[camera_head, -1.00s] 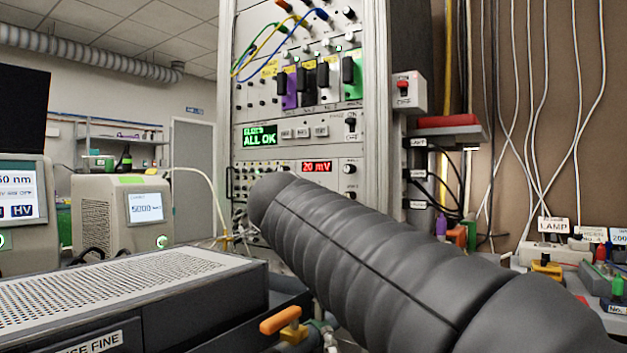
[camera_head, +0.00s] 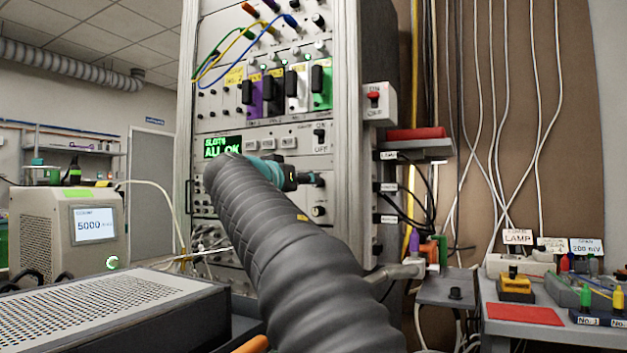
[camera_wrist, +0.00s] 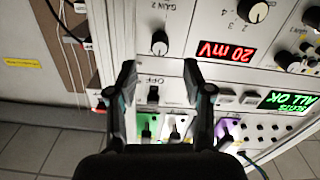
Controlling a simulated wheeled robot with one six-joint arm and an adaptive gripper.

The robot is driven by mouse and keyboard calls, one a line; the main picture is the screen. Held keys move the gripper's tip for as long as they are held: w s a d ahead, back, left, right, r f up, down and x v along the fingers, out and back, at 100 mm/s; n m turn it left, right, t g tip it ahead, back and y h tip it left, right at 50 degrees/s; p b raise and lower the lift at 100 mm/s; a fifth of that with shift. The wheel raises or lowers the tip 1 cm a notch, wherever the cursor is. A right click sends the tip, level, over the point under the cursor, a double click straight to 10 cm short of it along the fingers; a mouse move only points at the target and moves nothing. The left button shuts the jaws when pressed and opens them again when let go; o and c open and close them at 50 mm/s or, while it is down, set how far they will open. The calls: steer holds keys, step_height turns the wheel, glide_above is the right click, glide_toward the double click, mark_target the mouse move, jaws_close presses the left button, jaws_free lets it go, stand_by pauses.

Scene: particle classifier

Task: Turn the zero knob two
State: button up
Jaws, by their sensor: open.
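My gripper (camera_wrist: 160,72) is open and empty. In the wrist view, where the panel appears upside down, its two fingers point at the rack panel (camera_wrist: 220,72). A dark knob (camera_wrist: 160,42) with a pointer sits just beyond and between the fingertips. No finger visibly touches it. I cannot read a zero label on it; printing that looks like "GAIN 2" is near it. In the head view my gripper (camera_head: 311,179) is at the rack front, partly behind my arm. Another knob (camera_head: 318,211) shows below it.
A toggle switch (camera_wrist: 152,97) marked OFF is between the fingers. The red 20 mV display (camera_wrist: 227,51) and a numbered dial knob (camera_wrist: 257,12) are beside them. A green ALL OK display (camera_head: 222,147) is left of the gripper. A lamp bench (camera_head: 550,330) stands at the right.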

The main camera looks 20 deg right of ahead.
steer(key=p+x, duration=0.1)
steer(key=x, duration=0.5)
steer(key=shift+d, duration=0.25)
steer(key=shift+w, duration=0.1)
jaws_close()
